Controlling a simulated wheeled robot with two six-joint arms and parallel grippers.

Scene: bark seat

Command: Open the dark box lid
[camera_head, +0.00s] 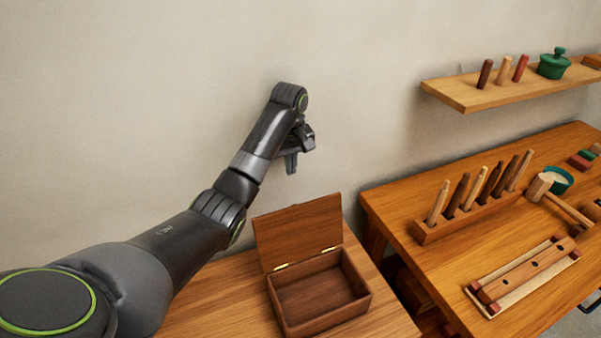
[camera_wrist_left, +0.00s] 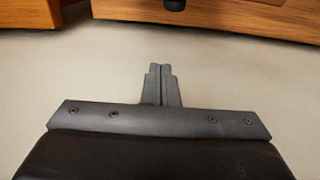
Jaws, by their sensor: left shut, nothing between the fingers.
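The dark brown wooden box (camera_head: 320,318) stands on a small wooden table. Its lid (camera_head: 299,232) is raised on two brass-coloured hinges and leans back past upright, so the inside shows and looks empty. My left gripper (camera_head: 291,165) is above and behind the lid, near the wall, apart from the box. Its fingers point down and are closed together with nothing between them, as the left wrist view (camera_wrist_left: 161,70) also shows. My right gripper is in neither view.
The small table (camera_head: 225,290) has bare room left of the box. To the right, a workbench (camera_head: 400,200) carries a rack of wooden tools (camera_head: 470,212), a mallet (camera_head: 540,187) and a long wooden block (camera_head: 528,270). A wall shelf (camera_head: 465,96) holds pegs and a green pot (camera_head: 553,66).

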